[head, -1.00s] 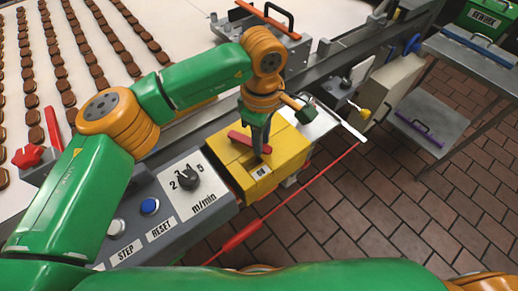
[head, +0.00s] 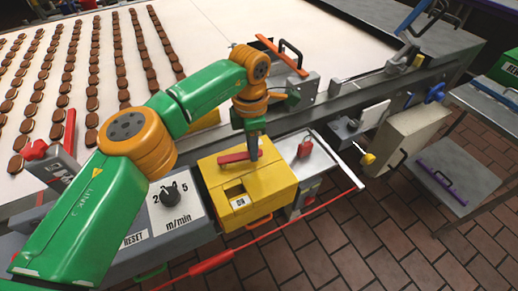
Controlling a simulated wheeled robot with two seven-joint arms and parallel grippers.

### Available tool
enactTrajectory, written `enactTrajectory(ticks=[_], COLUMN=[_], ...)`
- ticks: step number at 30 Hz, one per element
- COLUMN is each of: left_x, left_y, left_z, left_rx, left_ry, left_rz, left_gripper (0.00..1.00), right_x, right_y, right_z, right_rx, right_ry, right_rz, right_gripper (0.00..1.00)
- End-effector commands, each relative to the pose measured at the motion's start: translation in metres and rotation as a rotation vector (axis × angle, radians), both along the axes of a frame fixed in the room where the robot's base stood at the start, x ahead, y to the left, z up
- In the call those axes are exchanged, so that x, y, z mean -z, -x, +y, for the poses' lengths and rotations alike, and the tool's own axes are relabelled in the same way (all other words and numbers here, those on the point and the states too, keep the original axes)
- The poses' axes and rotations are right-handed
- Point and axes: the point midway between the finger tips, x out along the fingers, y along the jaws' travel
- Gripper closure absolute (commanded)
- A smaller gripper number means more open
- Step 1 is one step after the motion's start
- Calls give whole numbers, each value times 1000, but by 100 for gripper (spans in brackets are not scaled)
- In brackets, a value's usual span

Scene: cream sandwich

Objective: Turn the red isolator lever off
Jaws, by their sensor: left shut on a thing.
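The red isolator lever (head: 236,158) lies across the top of a yellow box (head: 215,187). It runs nearly level in the picture, rising slightly to the right. An "ON" label (head: 240,202) and a dark recess (head: 234,190) sit on the box nearer to me than the lever. My left gripper (head: 254,156) points down and is shut on the lever's right end. Its fingers partly hide that end. My right gripper is not in view.
A dial panel (head: 172,215) stands left of the box. A red switch (head: 305,149) is on the grey plate to the right. A red cord (head: 300,229) runs along the front. The conveyor (head: 215,40) with rows of biscuits lies behind.

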Motion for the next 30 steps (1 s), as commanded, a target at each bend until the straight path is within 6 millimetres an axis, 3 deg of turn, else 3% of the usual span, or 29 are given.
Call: enactTrajectory(ticks=[12, 30], left_x=[-1, 0], left_y=[-10, -11], left_z=[6, 8], left_rx=[-194, -232], left_ry=[1, 1], left_rz=[-1, -2], left_gripper=[100, 100], right_x=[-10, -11], right_y=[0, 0], right_z=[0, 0], right_rx=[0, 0], right_ry=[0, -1], right_rz=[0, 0], right_gripper=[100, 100])
